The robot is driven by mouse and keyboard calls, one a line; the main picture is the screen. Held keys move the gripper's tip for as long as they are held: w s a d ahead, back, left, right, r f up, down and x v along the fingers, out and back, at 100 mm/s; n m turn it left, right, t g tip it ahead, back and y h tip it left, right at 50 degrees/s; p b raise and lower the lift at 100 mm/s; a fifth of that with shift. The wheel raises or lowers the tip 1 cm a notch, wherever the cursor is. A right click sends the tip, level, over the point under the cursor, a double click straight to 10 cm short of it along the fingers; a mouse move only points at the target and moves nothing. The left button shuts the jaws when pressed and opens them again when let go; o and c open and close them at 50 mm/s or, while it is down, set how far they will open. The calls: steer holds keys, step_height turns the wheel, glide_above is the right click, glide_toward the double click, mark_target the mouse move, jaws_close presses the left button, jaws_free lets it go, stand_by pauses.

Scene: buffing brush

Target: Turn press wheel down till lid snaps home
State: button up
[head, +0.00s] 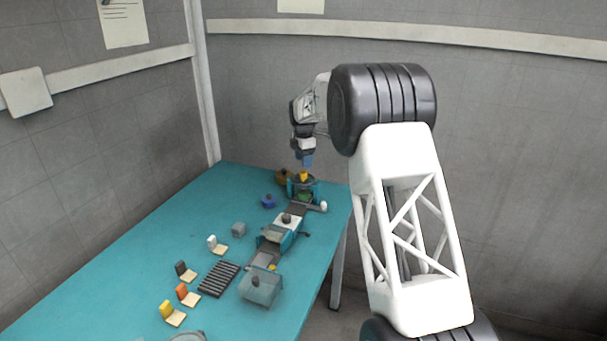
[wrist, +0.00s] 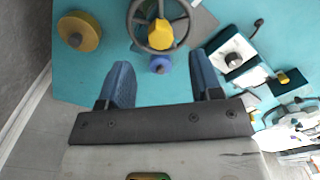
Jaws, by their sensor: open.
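The press (head: 303,191) stands at the far end of the teal table. Its grey spoked wheel (wrist: 160,20) shows at the top of the wrist view, partly cut off by the frame. The wheel lies beyond the fingertips in the wrist view. The lid inside the press cannot be made out.
A teal and white station (head: 282,228), a black roller rack (head: 219,279) and a clear box (head: 261,285) stand nearer. Small coloured blocks line the table's left.

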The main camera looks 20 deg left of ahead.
mark_target(303, 172)
steer(key=shift+f, duration=3.25)
steer(key=c, duration=0.9)
